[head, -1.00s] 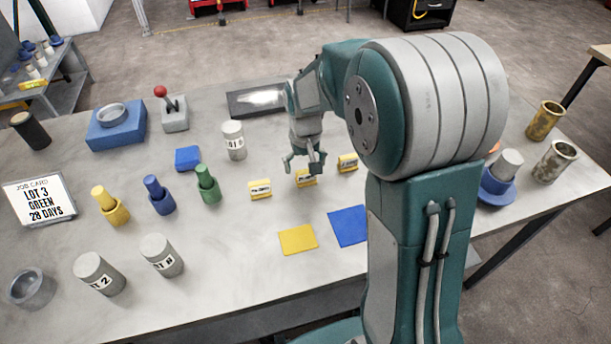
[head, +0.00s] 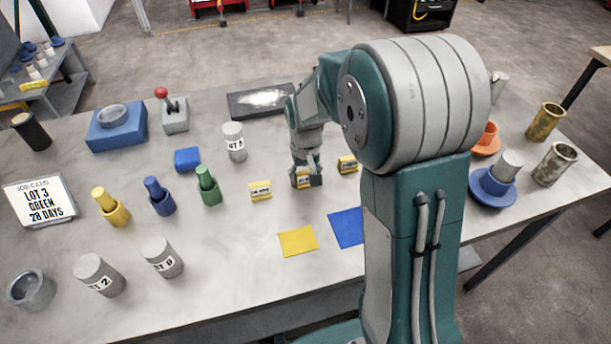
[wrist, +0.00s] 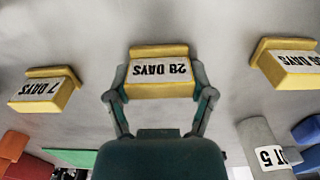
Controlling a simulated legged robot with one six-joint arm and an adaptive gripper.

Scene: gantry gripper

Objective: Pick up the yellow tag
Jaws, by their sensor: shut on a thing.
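Three yellow tags with white labels stand in a row on the grey table. The middle yellow tag (head: 301,182) is between the fingers of my gripper (head: 307,178). In the wrist view this tag (wrist: 160,88) reads "28 DAYS" upside down, and my gripper (wrist: 158,92) is shut on it, one finger at each end. I cannot tell whether it touches the table. The other two tags, one reading "7 DAYS" (wrist: 42,92) and one with its number partly cut off (wrist: 288,66), stand apart on either side. In the head view they are the left tag (head: 260,191) and right tag (head: 347,165).
A job card (head: 39,198) reads "LOT 3 GREEN 28 DAYS". A yellow square (head: 298,241) and a blue square (head: 346,227) lie in front of the tags. Grey lot cylinders (head: 162,257), a green holder (head: 208,186) and a blue block (head: 187,159) stand leftward.

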